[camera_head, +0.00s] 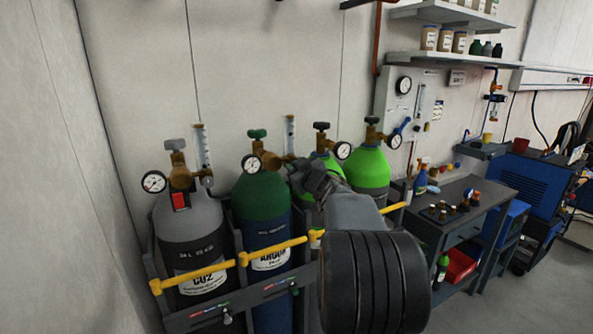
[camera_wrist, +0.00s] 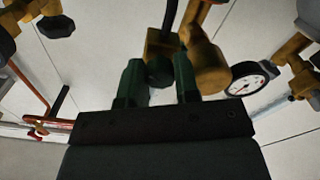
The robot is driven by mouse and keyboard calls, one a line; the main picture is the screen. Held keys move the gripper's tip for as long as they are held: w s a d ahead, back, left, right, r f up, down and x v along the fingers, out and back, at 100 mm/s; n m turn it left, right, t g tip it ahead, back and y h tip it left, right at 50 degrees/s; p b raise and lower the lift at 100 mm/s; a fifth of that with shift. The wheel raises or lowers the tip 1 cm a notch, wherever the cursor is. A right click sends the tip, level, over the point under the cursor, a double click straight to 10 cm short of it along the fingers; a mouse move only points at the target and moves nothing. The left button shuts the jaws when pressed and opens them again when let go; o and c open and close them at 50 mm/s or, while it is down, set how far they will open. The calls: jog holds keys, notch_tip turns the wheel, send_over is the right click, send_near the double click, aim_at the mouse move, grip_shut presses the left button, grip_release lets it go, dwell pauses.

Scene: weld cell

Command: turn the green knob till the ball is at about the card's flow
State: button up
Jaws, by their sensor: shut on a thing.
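My gripper (camera_head: 304,171) is beside the brass regulator (camera_head: 271,160) of the dark green argon cylinder (camera_head: 262,195), just below an upright clear flow tube (camera_head: 290,130). In the wrist view my gripper (camera_wrist: 158,82) has its two fingers closed on a small dark knob (camera_wrist: 160,71) under a brass body (camera_wrist: 208,68). The knob looks dark green, and the fingers cover its sides. A green handwheel (camera_head: 257,134) tops the argon cylinder. The ball and its height cannot be made out. No card with a readable flow value shows.
A grey CO2 cylinder (camera_head: 190,222) with its own flow tube (camera_head: 202,146) stands at left. A bright green cylinder (camera_head: 368,168) stands at right. A yellow bar (camera_head: 208,274) crosses the front. Pressure gauges (camera_head: 153,181) stick out. A bench (camera_head: 465,203) holds small items.

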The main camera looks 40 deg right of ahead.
jog(key=shift+n, duration=0.6)
jog(key=o, duration=0.6)
jog(key=shift+o, duration=0.2)
jog(key=s+a+b, duration=0.1)
jog(key=s+a, duration=0.1)
jog(key=s, duration=1.1)
jog(key=shift+s, duration=0.35)
jog(key=shift+d+n, duration=0.1)
jog(key=shift+n, duration=0.2)
